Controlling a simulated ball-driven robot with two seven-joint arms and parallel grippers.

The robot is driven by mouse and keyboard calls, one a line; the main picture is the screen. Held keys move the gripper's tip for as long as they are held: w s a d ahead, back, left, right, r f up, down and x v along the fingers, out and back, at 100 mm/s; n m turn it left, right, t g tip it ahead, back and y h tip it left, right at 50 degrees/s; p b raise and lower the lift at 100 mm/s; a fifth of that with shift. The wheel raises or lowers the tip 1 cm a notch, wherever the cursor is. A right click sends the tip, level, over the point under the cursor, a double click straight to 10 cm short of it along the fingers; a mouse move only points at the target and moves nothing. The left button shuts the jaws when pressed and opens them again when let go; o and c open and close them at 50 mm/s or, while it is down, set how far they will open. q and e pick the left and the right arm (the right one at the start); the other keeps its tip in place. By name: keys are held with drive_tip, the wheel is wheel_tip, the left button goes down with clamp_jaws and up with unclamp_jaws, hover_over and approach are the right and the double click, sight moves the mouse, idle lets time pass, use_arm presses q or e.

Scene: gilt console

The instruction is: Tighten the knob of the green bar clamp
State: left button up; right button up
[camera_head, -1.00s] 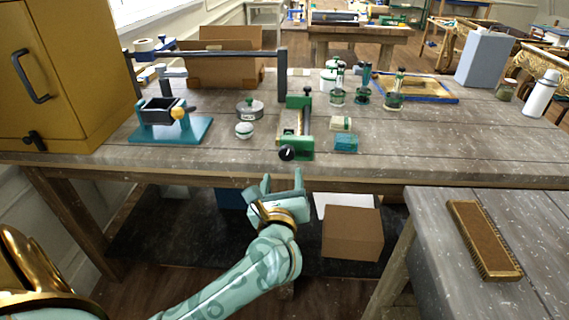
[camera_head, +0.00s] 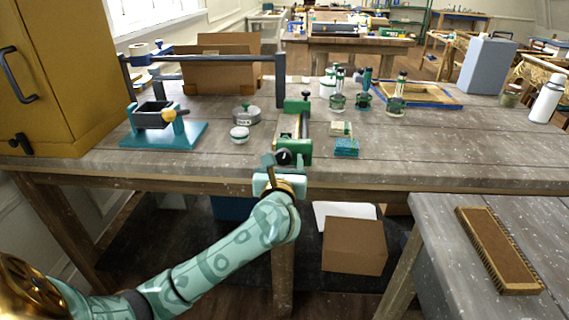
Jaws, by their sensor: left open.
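The green bar clamp (camera_head: 305,128) lies on the grey wooden workbench (camera_head: 420,150), pointing from the front edge toward the back. Its black knob (camera_head: 284,158) faces me at the bench's front edge. My left gripper (camera_head: 276,163) is right at the knob, with its fingers pointing toward it. The fingers are open and one shows to the left of the knob; the other is hard to make out. I cannot tell whether the fingers touch the knob. My right gripper is not in view.
A brush (camera_head: 497,250) lies on the right table.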

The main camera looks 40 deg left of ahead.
use_arm(q)
drive_tip(key=shift+w+a, duration=0.2)
drive_tip(key=shift+w, duration=0.1)
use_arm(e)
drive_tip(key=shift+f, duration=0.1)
use_arm(q)
drive_tip(key=c, duration=1)
drive_tip(key=shift+r+m+p, duration=0.25)
drive_tip(key=shift+m+p, duration=0.25)
drive_tip(key=shift+p, duration=0.35)
drive_tip(key=m+p, duration=0.4)
drive_tip(key=p, duration=0.1)
drive_tip(key=shift+f+m+p, duration=0.2)
drive_tip(key=shift+m+p, duration=1.1)
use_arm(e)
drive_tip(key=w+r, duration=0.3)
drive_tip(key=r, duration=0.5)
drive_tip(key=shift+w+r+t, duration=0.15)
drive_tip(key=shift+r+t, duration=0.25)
use_arm(q)
drive_tip(key=shift+f, duration=0.1)
